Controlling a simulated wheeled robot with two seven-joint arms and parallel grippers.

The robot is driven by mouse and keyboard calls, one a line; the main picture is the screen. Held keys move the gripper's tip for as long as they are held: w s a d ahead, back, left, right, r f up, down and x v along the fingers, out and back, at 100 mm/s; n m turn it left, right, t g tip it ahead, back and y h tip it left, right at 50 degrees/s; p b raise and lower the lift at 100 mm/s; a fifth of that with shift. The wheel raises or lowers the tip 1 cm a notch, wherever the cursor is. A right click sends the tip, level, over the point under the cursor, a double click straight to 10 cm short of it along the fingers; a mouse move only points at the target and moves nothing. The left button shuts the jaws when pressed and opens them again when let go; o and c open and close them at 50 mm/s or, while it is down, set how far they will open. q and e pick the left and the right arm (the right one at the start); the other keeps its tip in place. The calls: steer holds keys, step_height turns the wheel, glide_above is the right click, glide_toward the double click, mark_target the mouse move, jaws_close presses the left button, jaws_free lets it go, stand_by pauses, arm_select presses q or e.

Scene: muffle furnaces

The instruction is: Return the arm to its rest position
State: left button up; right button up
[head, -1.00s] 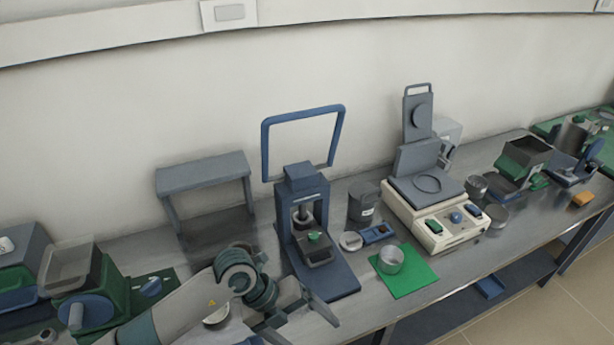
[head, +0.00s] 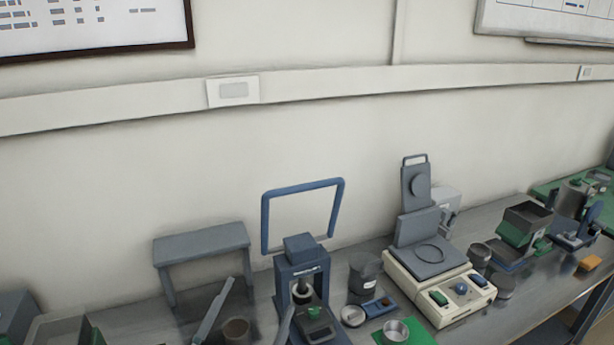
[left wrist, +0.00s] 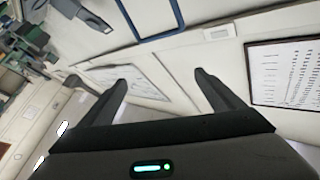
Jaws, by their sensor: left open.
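My left gripper (head: 248,312) shows at the bottom edge of the head view. Its two dark fingers point up and stand wide apart, with a small brown cup visible between them, behind. The rest of my left arm is below the picture. In the left wrist view the gripper (left wrist: 160,80) is open and empty, with wall and wall boards beyond its fingers. My right arm and gripper are not in view.
A blue press (head: 303,272) with a raised frame stands just right of my left gripper. A grey stand (head: 203,242) is behind it. A cream device (head: 440,287) with an upright lid, a grey jar (head: 364,273) and a green mat (head: 420,334) are further right.

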arm_select(q)
steer(key=s+a+f+n+g+y, duration=0.4)
steer(key=a+f, duration=0.3)
steer(key=f, duration=0.3)
steer(key=s+a+f+n+g+y, duration=0.4)
steer(key=a+f, duration=0.2)
steer(key=f, duration=0.4)
steer(key=s+f+g+h, duration=0.1)
steer(key=s+f+g, duration=0.4)
steer(key=s, duration=0.5)
steer(key=s+f+g, duration=0.4)
steer(key=s+f, duration=0.1)
steer(key=s, duration=0.4)
step_height(320, 180, down, 37)
steer(key=s+m+g+b, duration=0.1)
steer(key=s+b, duration=0.1)
steer(key=b, duration=0.6)
steer(key=s+a+f+b, duration=0.1)
steer(key=s+f+b, duration=0.2)
steer(key=s+f, duration=0.5)
steer(key=s+a+f+g+b, duration=0.1)
steer(key=s+a+f+b, duration=0.1)
steer(key=s+f, duration=0.7)
step_height(320, 180, down, 6)
steer(key=shift+s+r+g+b, duration=0.1)
steer(key=shift+s+g+b, duration=0.2)
steer(key=shift+b, duration=0.15)
